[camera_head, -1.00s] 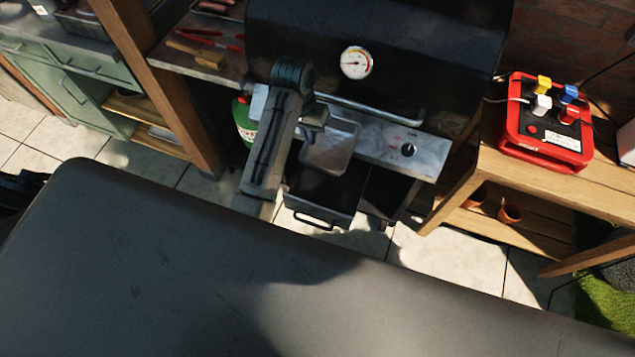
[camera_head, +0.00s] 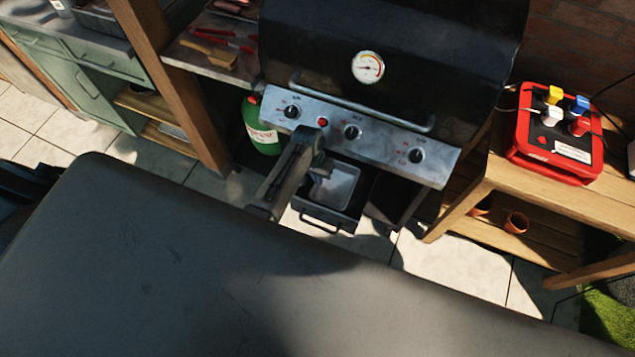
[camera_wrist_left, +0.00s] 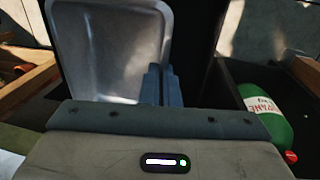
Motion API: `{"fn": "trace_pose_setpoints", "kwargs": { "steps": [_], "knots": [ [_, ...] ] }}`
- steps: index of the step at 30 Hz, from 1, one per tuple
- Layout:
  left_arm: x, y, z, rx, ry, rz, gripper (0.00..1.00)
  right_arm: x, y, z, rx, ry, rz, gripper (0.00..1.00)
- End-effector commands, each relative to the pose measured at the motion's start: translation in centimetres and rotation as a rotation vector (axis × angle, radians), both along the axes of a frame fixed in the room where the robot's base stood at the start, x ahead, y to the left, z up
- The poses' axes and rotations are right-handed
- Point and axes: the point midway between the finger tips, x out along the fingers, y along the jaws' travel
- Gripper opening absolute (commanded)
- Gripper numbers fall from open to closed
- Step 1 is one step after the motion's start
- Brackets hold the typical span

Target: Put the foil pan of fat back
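The silvery foil pan (camera_head: 340,187) is at the pulled-out black drawer (camera_head: 328,222) below the grill. It is within the drawer's outline in the head view; I cannot tell whether it rests on the bottom or hangs just above. No fat can be made out in the pan. My right gripper is not in view.
The grill (camera_head: 390,60) has its lid shut, with a knob panel (camera_head: 365,135) above the drawer. A green gas bottle (camera_head: 262,128) stands left of the drawer. A wooden side table (camera_head: 560,225) with a red box (camera_head: 556,135) stands to the right.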

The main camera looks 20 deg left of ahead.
Motion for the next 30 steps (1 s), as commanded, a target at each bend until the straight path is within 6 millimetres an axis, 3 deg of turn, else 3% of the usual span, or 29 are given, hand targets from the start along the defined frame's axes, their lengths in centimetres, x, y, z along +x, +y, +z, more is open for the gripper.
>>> {"fn": "trace_pose_setpoints", "kwargs": {
  "steps": [10, 23, 27, 30],
  "knots": [
    [0.0, 0.0, -3.9, 0.0, 0.001, 0.001, 0.0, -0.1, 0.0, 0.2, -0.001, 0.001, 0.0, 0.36],
    [0.0, 0.0, -4.7, 0.0, 0.0, 0.001, 0.0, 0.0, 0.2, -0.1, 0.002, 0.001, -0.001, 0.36],
    [0.0, 0.0, -4.6, 0.0, 0.0, 0.001, 0.23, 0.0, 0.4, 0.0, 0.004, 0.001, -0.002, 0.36],
    [0.0, 0.0, -4.6, 0.0, 0.0, 0.001, 0.24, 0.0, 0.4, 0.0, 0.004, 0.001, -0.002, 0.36]
  ]
}}
